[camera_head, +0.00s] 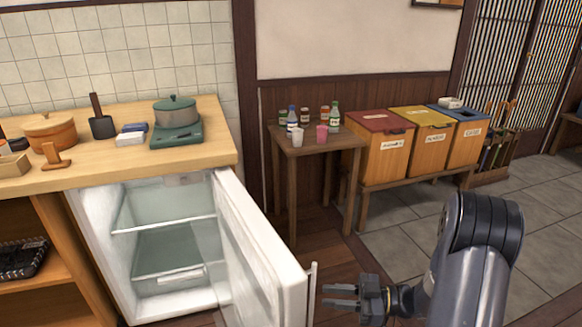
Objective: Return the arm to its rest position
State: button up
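My arm (473,250) rises from the lower right of the head camera view, and its end bends to the left. My gripper (335,297) points left, with its two dark fingers apart and nothing visible between them. It is low in the picture, just right of the open fridge door (262,262) and close to the door's handle (312,292). I cannot tell whether the fingers touch the handle; a gap seems to show.
The small fridge (128,237) stands open and looks empty under a wooden counter (100,157). A small table (312,143) with bottles and cups stands behind. Lidded bins (383,150) are to its right. Tiled floor (400,235) is clear beyond my arm.

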aim_at(313, 296)
jog(key=shift+w+a+b, duration=0.15)
jog(key=shift+a+b, duration=0.05)
jog(key=shift+a, duration=1.15)
jog(key=shift+w+a+b, duration=0.1)
jog(key=shift+a+b, duration=0.05)
jog(key=shift+a, duration=1.15)
jog(key=shift+d, duration=0.1)
